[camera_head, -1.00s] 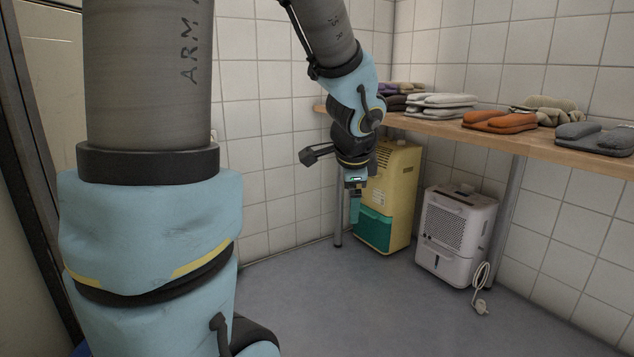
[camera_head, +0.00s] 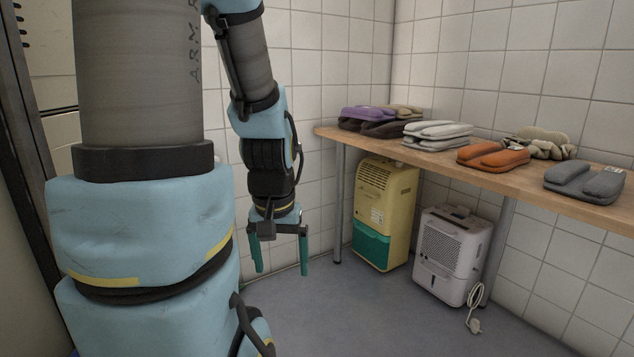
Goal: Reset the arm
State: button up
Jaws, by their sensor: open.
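My gripper (camera_head: 280,266) hangs at the end of my arm, left of the wooden shelf. Its two green fingers point down and stand apart, with nothing between them. It is in front of the white tiled wall, above the grey floor. My arm's large blue and grey links fill the left of the view and hide part of the wall and floor.
A wooden shelf (camera_head: 448,163) runs along the right wall, holding several folded pairs in purple, white, orange (camera_head: 493,156) and grey (camera_head: 584,182). Below stand a yellow dehumidifier (camera_head: 384,205) and a white one (camera_head: 452,250) with a coiled cord. Floor in front is clear.

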notch_tip(320, 180, up, 29)
jog(key=p, duration=2.6)
jog(key=shift+p, duration=0.35)
jog(key=shift+o, duration=0.6)
jog(key=shift+r, duration=0.1)
jog(key=shift+c, duration=0.2)
